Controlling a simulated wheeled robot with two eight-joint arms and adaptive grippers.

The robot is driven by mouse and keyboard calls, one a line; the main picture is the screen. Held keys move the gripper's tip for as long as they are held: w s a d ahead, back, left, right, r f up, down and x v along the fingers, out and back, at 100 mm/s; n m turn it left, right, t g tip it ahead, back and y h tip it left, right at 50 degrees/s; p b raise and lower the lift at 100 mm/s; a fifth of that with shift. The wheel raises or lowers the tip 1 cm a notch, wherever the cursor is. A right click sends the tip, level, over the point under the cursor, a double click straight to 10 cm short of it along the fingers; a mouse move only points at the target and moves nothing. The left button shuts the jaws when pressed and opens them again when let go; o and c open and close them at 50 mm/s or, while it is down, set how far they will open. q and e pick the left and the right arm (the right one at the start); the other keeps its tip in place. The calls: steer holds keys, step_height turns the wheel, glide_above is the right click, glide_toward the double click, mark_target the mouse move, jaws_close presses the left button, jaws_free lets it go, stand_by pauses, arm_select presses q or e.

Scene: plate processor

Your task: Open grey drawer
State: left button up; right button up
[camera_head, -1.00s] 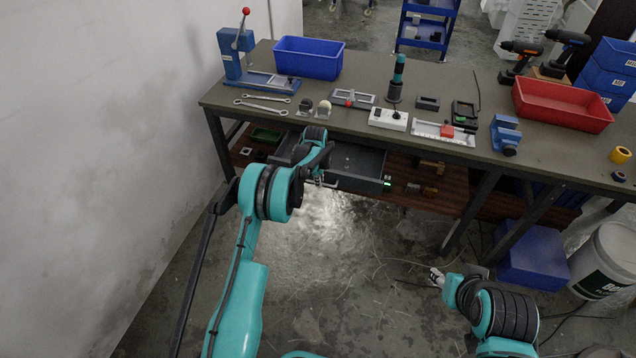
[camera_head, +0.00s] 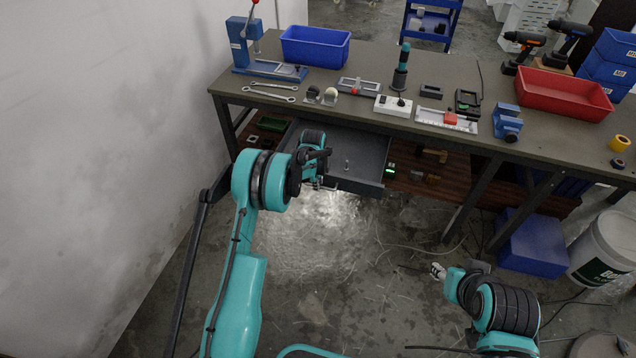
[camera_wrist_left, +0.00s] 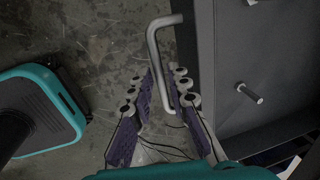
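The grey drawer (camera_head: 368,150) under the workbench is pulled partly out, with its inside showing. It also shows at the right of the left wrist view (camera_wrist_left: 245,55). Its silver bar handle (camera_wrist_left: 152,48) stands out from the drawer front. My left gripper (camera_head: 318,178) is at the handle. In the left wrist view, its two purple-padded fingers (camera_wrist_left: 159,78) lie on either side of the bar and close in on it. My right gripper (camera_head: 438,271) is low at the right, away from the drawer, too small to tell its finger state.
A small metal peg (camera_wrist_left: 249,93) stands in the drawer. The workbench (camera_head: 330,112) above carries a blue bin (camera_head: 315,48), a red bin (camera_head: 563,95) and several tools. A blue box (camera_head: 533,243) and white bucket (camera_head: 603,248) stand at the right. The floor before the drawer is free.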

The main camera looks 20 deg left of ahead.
arm_select(q)
step_height(320, 180, up, 12)
steer(key=s, duration=0.2)
stand_by(0.5)
steer(key=shift+s, duration=0.15)
steer(key=s+d+r+n+t, duration=0.2)
steer(key=s+r+n, duration=0.6)
steer(key=s+r, duration=0.7)
steer(key=s+d+n+t, duration=0.1)
steer(key=s+n+t, duration=0.2)
steer(key=s+n, duration=0.7)
steer(key=s, duration=1)
steer(key=shift+d+f, duration=0.25)
steer(key=shift+f, duration=0.05)
steer(key=shift+s, duration=0.1)
